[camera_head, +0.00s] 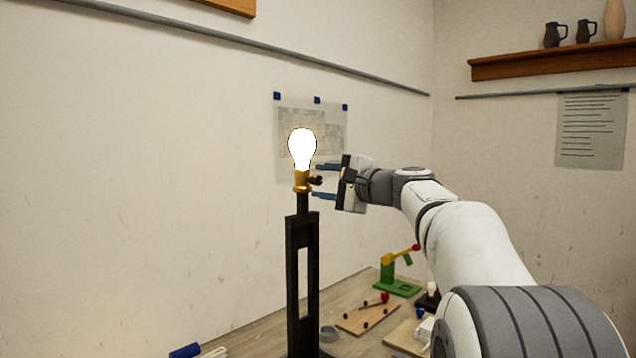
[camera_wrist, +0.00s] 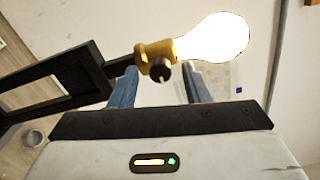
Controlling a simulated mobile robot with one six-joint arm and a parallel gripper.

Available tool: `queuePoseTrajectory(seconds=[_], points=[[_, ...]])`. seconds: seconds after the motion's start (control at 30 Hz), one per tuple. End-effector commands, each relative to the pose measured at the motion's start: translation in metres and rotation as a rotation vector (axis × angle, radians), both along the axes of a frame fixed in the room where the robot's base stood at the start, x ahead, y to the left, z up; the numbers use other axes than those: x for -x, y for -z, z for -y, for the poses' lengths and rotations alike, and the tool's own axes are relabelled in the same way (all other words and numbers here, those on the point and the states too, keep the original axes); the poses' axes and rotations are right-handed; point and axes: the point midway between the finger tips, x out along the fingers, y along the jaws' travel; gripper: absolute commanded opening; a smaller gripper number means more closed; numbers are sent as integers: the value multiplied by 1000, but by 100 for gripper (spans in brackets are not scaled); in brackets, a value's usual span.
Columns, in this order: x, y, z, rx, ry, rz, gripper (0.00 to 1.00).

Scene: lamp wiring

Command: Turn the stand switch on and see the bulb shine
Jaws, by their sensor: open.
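The bulb (camera_head: 302,148) glows bright white on top of the stand. It also glows in the wrist view (camera_wrist: 215,50). It sits upright in a brass socket (camera_head: 302,181) on the black stand (camera_head: 291,262). The dark switch knob (camera_head: 316,180) sticks out from the right side of the socket; in the wrist view the knob (camera_wrist: 160,71) faces the camera. My gripper (camera_head: 320,181) is open, with its blue fingers apart, one above and one below the knob's height. In the wrist view the fingers lie either side of the knob; I cannot tell whether either touches it.
A paper sheet (camera_head: 288,115) hangs on the wall behind the bulb.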

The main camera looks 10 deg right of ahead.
Motion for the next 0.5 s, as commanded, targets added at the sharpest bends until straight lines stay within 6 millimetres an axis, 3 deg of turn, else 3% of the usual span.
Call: queuePoseTrajectory(seconds=[0.5], points=[[61,0,41,0,3,2,43]])
